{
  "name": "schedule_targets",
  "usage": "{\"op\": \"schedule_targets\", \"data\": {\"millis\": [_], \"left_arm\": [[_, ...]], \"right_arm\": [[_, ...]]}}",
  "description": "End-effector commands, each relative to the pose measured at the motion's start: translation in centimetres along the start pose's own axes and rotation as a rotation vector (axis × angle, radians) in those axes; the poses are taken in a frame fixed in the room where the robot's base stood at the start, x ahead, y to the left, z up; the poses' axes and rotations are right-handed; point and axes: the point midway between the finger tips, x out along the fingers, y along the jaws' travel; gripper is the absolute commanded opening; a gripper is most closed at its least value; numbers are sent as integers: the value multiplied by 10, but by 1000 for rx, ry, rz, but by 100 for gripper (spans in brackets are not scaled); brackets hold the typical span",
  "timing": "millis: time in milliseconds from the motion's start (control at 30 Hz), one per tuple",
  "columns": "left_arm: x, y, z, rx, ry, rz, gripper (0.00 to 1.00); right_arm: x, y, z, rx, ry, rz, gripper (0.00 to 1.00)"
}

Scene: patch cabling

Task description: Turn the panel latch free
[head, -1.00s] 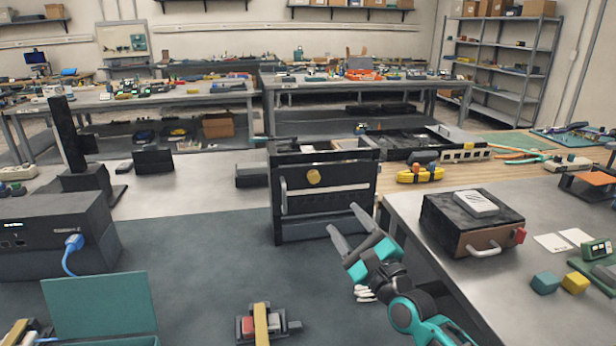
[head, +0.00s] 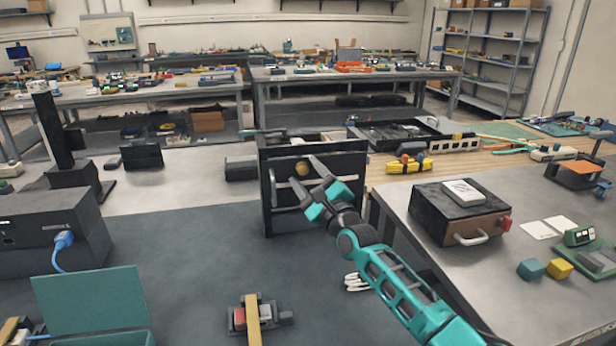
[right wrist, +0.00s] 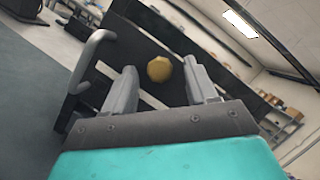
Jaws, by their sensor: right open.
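The black panel (head: 283,211) stands upright on the dark mat in the middle of the head view. A round yellow-brass latch knob (head: 301,168) sits on its upper front; it also shows in the right wrist view (right wrist: 159,69). My right gripper (head: 306,178) is open in front of the panel. In the right wrist view its two grey fingers (right wrist: 160,88) point at the panel, and the knob appears between and just beyond their tips. Contact with the knob cannot be made out. A grey bar handle (right wrist: 92,60) is left of the knob. My left gripper is not in view.
A black box with a handle (head: 460,212) stands on the grey table at right. A black unit with a blue cable (head: 50,235) is at left. A teal open box (head: 90,305) and a small clamp-like device (head: 253,318) lie in front. The mat between is clear.

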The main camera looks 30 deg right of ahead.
Motion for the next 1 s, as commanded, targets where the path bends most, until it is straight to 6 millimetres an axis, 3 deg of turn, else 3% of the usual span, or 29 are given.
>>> {"op": "schedule_targets", "data": {"millis": [267,867,1000], "left_arm": [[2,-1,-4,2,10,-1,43],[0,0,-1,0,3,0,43],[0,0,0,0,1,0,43]], "right_arm": [[1,0,0,0,0,0,57],[1,0,0,0,0,0,2],[1,0,0,-4,0,2,1]]}}
